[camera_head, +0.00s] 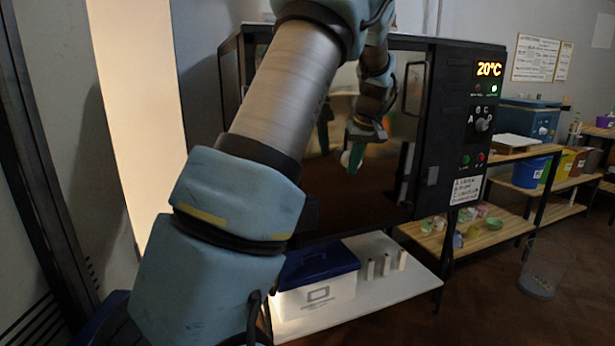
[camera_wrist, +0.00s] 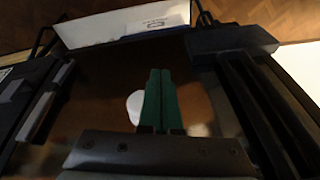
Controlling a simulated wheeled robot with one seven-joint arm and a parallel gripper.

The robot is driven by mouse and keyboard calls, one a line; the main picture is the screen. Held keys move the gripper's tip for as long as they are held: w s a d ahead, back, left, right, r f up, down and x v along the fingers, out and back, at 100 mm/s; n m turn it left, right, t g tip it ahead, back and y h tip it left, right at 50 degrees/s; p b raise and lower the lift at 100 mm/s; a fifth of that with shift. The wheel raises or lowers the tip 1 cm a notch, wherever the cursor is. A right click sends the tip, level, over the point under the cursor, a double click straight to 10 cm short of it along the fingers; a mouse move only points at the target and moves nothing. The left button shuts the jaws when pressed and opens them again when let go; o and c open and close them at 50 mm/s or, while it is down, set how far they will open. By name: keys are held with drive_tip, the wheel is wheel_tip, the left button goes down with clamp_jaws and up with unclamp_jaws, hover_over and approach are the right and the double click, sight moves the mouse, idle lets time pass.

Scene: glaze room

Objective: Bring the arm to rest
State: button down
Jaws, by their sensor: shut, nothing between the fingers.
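My arm reaches across the head view, and my gripper (camera_head: 355,168) hangs in front of the kiln (camera_head: 440,130). Its green fingers are shut with nothing between them. The wrist view shows the two fingers (camera_wrist: 160,75) pressed side by side. The kiln is a dark cabinet; its panel display (camera_head: 489,69) reads 20°C. A reflection of the green fingers shows in its dark front. A small white rounded thing (camera_wrist: 134,104) shows just left of the fingers, apart from their grip; I cannot tell whether it is behind glass. My arm hides much of the kiln's left side.
Below the kiln, a white box with a blue lid (camera_head: 318,262) and several small pale cylinders (camera_head: 386,265) stand on a white shelf (camera_head: 410,288). Wooden shelves (camera_head: 500,235) with bowls and buckets stand at right. A clear bin (camera_head: 541,285) stands on the open floor.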

drive_tip(key=s+a+f+m+g+h, duration=0.1)
drive_tip(key=s+a+f, duration=0.3)
drive_tip(key=s+a, duration=0.5)
drive_tip(key=s+a+f+m+h, duration=0.1)
drive_tip(key=s+a+f, duration=0.3)
drive_tip(key=s+a, duration=0.6)
drive_tip(key=s, duration=0.7)
drive_tip(key=shift+s+m+g+p, duration=0.35)
drive_tip(key=shift+m+g+p, duration=0.05)
